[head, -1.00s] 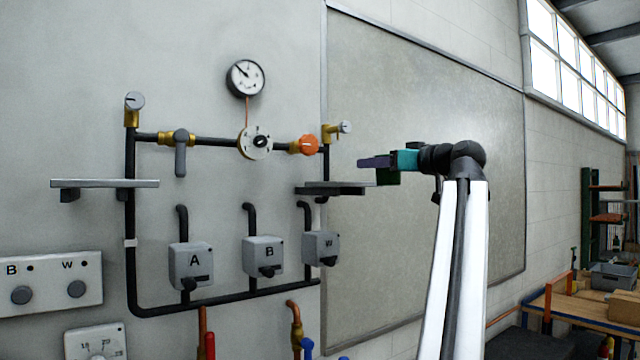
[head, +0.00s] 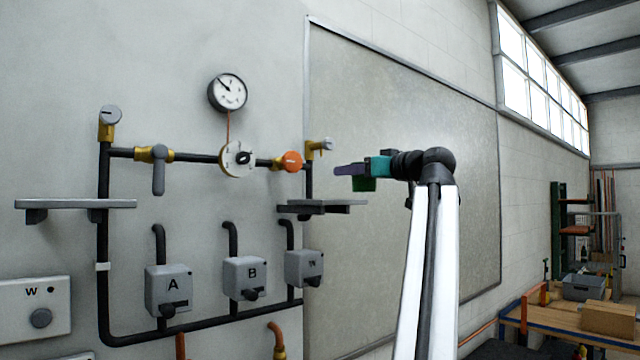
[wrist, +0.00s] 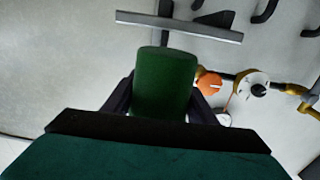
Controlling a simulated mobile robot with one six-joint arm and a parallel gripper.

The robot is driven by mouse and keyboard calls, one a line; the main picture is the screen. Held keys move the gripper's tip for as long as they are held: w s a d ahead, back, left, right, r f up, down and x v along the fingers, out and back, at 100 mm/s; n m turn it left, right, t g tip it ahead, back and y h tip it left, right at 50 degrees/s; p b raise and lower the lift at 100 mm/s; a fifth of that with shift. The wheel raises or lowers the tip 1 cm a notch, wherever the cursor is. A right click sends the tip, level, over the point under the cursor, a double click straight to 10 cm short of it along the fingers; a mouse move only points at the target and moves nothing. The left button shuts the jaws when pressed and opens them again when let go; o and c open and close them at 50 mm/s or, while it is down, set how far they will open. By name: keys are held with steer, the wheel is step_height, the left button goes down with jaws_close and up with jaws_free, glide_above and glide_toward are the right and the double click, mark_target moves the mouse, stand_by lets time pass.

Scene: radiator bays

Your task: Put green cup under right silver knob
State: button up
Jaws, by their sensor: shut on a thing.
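The green cup (head: 364,185) is in my gripper (head: 352,171), which is shut on it. In the wrist view the cup (wrist: 165,82) stands out between the dark fingers (wrist: 160,104). The right silver knob (head: 327,145) is on a brass valve at the top of the right pipe. Below it a grey shelf (head: 340,205) juts from the wall; it also shows in the wrist view (wrist: 180,26). In the head view the cup appears just above the shelf's right end, right of and lower than the knob. I cannot tell its depth relative to the shelf.
An orange knob (head: 291,161) and a white round valve (head: 237,158) sit left of the right knob. A left silver knob (head: 110,117) stands above another shelf (head: 75,204). Boxes A, B and W hang below. A large grey panel (head: 430,110) lies behind my arm.

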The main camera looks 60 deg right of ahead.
steer(key=p+x, duration=0.4)
steer(key=x, duration=0.7)
steer(key=shift+w+r, duration=0.1)
steer(key=shift+w, duration=0.35)
steer(key=shift+d, duration=0.1)
steer(key=p+x, duration=0.1)
steer(key=x, duration=0.2)
steer(key=shift+w+p, duration=0.15)
steer(key=shift+p, duration=0.25)
steer(key=shift+w+d+f, duration=0.1)
steer(key=shift+w+f, duration=0.1)
steer(key=shift+w, duration=0.05)
steer(key=shift+s+f+p, duration=0.1)
steer(key=shift+f+p, duration=0.45)
steer(key=shift+f, duration=0.05)
steer(key=shift+f, duration=0.25)
